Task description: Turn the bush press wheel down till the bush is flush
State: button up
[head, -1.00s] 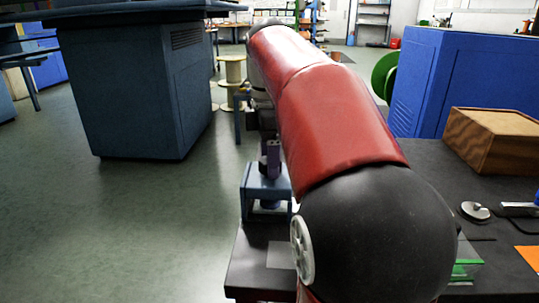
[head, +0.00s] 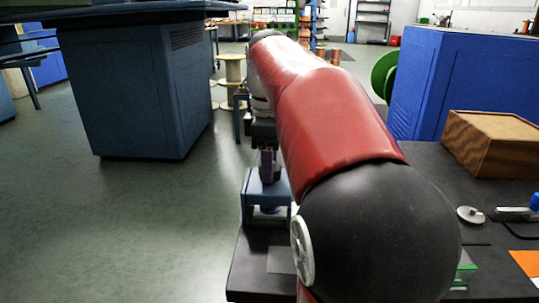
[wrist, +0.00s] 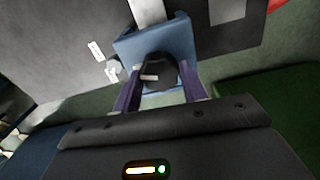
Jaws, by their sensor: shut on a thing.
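The blue bush press (head: 255,187) stands at the left end of the dark bench in the head view. The wrist view looks onto its blue frame (wrist: 128,48). The dark round press wheel (wrist: 160,68), with a short pale mark, sits between the two purple fingers of my gripper (wrist: 158,88). My gripper is shut on this wheel. In the head view the gripper (head: 268,164) is above the press, partly covered by my red arm. I cannot make out the bush or whether it is flush.
A wooden box (head: 492,140) and a metal disc (head: 470,215) are on the right of the bench (head: 420,160). A blue cabinet (head: 455,75) stands behind it. A dark blue machine (head: 135,85) is at left, with open floor between.

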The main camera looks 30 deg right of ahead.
jog(key=m+p, duration=0.2)
jog(key=m, duration=0.2)
jog(key=shift+r+m, duration=0.15)
jog(key=shift+m, duration=0.15)
jog(key=m+p, duration=0.1)
jog(key=m, duration=0.2)
jog(key=shift+m, duration=0.4)
jog(key=m, duration=0.5)
jog(key=shift+d+m, duration=0.1)
jog(key=shift+m, duration=2.2)
jog(key=o, duration=1)
